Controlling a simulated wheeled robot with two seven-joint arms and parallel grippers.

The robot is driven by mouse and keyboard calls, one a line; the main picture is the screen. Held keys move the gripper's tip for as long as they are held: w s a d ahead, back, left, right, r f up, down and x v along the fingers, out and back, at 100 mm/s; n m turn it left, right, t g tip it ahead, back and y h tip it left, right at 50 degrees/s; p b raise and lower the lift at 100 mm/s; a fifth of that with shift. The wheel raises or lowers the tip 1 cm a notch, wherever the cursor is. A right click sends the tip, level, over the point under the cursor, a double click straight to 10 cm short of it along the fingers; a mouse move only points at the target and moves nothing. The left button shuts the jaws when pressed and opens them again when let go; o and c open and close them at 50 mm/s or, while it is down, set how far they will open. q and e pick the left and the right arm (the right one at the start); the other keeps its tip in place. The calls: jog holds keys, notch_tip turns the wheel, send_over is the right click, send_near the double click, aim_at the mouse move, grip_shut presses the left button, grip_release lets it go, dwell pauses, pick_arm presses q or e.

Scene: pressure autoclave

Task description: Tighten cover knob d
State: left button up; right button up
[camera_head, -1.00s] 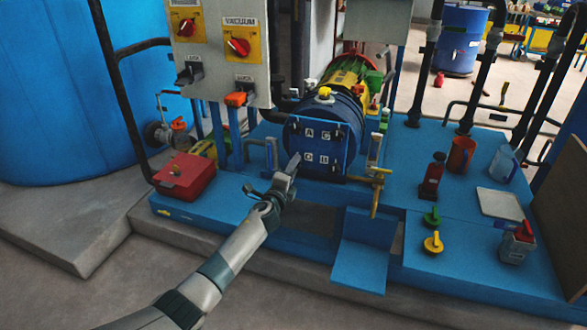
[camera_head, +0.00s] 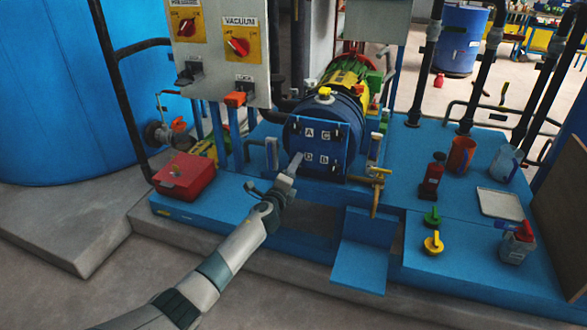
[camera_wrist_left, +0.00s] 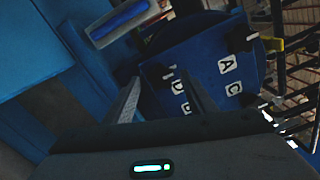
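The blue cover (camera_head: 319,147) closes the front of the blue cylindrical autoclave (camera_head: 324,106) and carries white labels A, C, D and B. In the left wrist view the cover (camera_wrist_left: 210,62) appears rotated, with the D label (camera_wrist_left: 178,84) close to my fingers. A dark knob, cover knob d (camera_wrist_left: 158,74), is beside that label, around the gap between my fingertips. My left gripper (camera_head: 298,159) is at the cover's lower left corner, hiding that knob in the head view. Its two fingers (camera_wrist_left: 160,78) stand apart; contact with the knob cannot be told. My right gripper is out of view.
A control panel (camera_head: 222,50) with red switches stands left of the autoclave. A red box (camera_head: 181,176) sits on the blue platform at left. A brass-coloured valve handle (camera_head: 377,188) stands right of the cover. Bottles and a light tray (camera_head: 499,202) are farther right.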

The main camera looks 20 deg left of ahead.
pick_arm(q)
jog(key=s+p, duration=0.2)
jog(key=s, duration=1.5)
jog(key=shift+s+a+p, duration=0.2)
jog(key=shift+a+p, duration=0.1)
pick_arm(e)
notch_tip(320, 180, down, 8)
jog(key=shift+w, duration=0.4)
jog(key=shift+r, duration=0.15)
